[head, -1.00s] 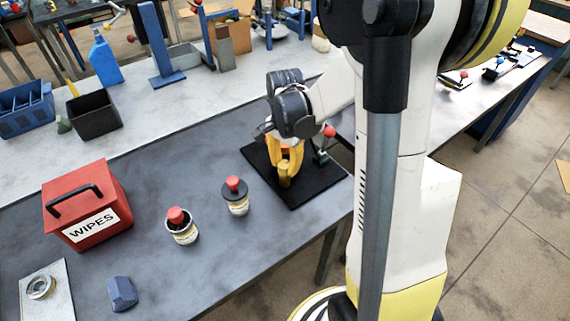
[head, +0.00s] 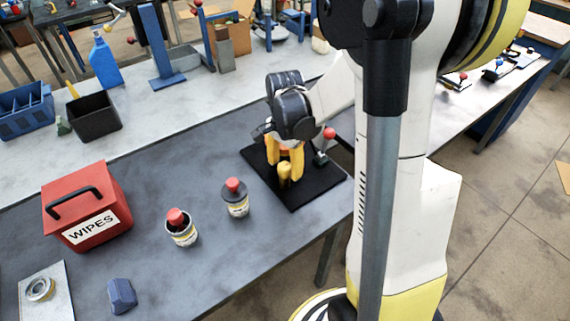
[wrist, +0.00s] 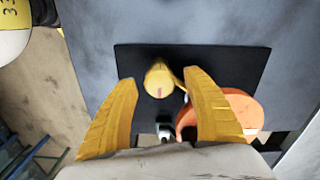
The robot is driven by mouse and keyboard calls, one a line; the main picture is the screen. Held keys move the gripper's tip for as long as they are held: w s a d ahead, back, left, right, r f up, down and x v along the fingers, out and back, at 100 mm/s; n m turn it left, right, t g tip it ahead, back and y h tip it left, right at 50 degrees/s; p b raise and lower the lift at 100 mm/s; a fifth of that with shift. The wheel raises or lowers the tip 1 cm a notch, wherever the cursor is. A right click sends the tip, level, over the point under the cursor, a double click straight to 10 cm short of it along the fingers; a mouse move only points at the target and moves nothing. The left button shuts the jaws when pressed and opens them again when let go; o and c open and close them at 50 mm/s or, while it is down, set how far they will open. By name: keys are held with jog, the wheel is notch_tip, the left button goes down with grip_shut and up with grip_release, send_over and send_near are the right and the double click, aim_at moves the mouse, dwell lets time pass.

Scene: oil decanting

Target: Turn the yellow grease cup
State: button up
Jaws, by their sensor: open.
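The yellow grease cup (wrist: 158,78) stands on a black base plate (wrist: 225,65). In the head view the cup (head: 284,172) shows just in front of the gripper's fingers, on the same plate (head: 310,191). My gripper (head: 284,160) points down over the plate with its yellow fingers apart. In the wrist view the open gripper (wrist: 158,90) has one finger on each side of the cup, and no contact is visible. An orange-red round part (wrist: 243,105) lies partly behind the right finger. The depth between fingertips and cup is hard to judge.
A red-knobbed lever (head: 329,133) stands at the plate's right. Two red-topped cans (head: 238,205) (head: 182,232), a red wipes box (head: 85,205) and a dark blue block (head: 122,295) stand to the left. The grey bench between them is clear.

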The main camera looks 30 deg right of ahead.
aim_at(285, 165)
notch_tip(285, 165, up, 12)
dwell(0.4)
dwell(0.4)
